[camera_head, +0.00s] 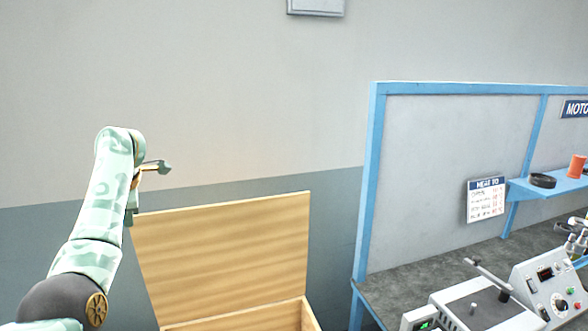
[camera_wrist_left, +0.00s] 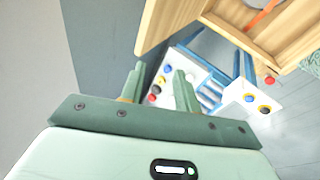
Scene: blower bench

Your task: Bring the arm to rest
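My left arm rises from the lower left of the head view and bends over at its top. My left gripper (camera_head: 158,168) is in the air in front of the plain wall, above and left of the wooden box's raised lid. In the left wrist view the two green fingers of the left gripper (camera_wrist_left: 160,82) stand apart with nothing between them. My right gripper is not visible.
A wooden box (camera_head: 225,255) with its lid up stands below. A blue-framed bench (camera_head: 374,180) at right carries grey devices (camera_head: 478,305) and a shelf. White-and-blue units with coloured knobs (camera_wrist_left: 250,98) lie below the left gripper. The wall area at upper left is clear.

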